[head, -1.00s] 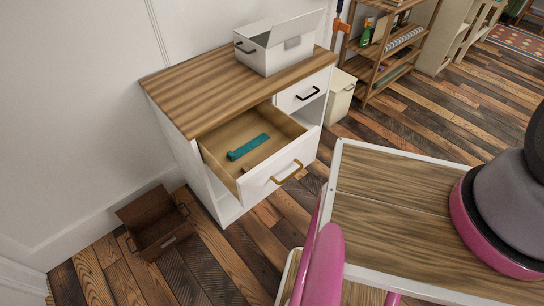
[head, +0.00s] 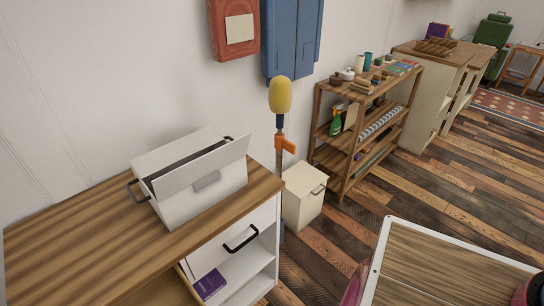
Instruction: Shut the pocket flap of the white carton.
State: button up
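The white carton (head: 187,205) stands on the wooden top of a white cabinet, in the left half of the head view. A pale pocket flap (head: 228,155) stands up at a tilt along its near side, with a dark gap between it and the white panel behind. A grey tab (head: 207,181) shows on the near side below the flap. Dark handles (head: 133,190) stick out at the carton's ends. Inside the carton I see only a dark strip. My gripper is not in view.
The cabinet top (head: 85,240) is bare left of the carton. Below are a drawer with a black handle (head: 240,240) and a purple box (head: 209,284) on a shelf. A cream bin (head: 302,198), a yellow-headed pole (head: 280,97) and a wooden rack (head: 330,155) stand beyond.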

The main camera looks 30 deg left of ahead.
aim_at(171, 182)
jog(key=i, duration=2.1)
jog(key=i+u, duration=0.15)
jog(key=u, duration=0.25)
jog(key=i+u, duration=0.1)
jog(key=u, duration=0.3)
jog(key=i+l+u, duration=0.1)
jog(key=u, duration=0.3)
jog(key=i+l+u, duration=0.1)
jog(key=u, duration=3.65)
